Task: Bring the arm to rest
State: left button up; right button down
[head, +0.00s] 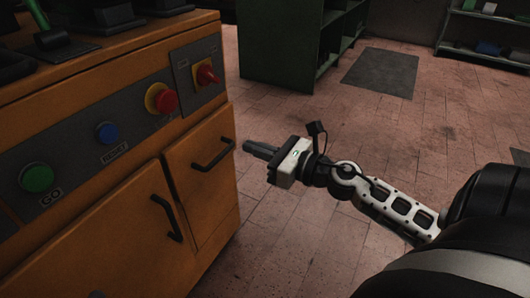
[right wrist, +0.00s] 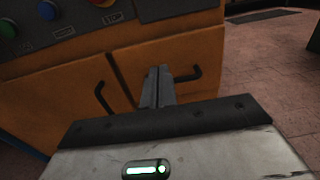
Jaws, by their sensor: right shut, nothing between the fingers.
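My right arm (head: 395,208) reaches in from the right in the head view. Its gripper (head: 248,147) is shut and empty, pointing left toward the orange machine cabinet (head: 100,225). The fingertips are close to the right cabinet door handle (head: 214,153); I cannot tell whether they touch anything. In the right wrist view the shut fingers (right wrist: 160,72) point at the cabinet doors, between the two black handles. My left gripper does not show.
The cabinet panel carries a green GO button (head: 37,178), a blue button (head: 106,132), a red button on yellow (head: 161,98) and a red rotary switch (head: 207,75). Green shelving (head: 285,45) stands behind. The brick floor (head: 300,235) around my arm is clear.

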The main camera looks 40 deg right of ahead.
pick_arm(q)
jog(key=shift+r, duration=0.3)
pick_arm(e)
jog(key=shift+v, duration=0.9)
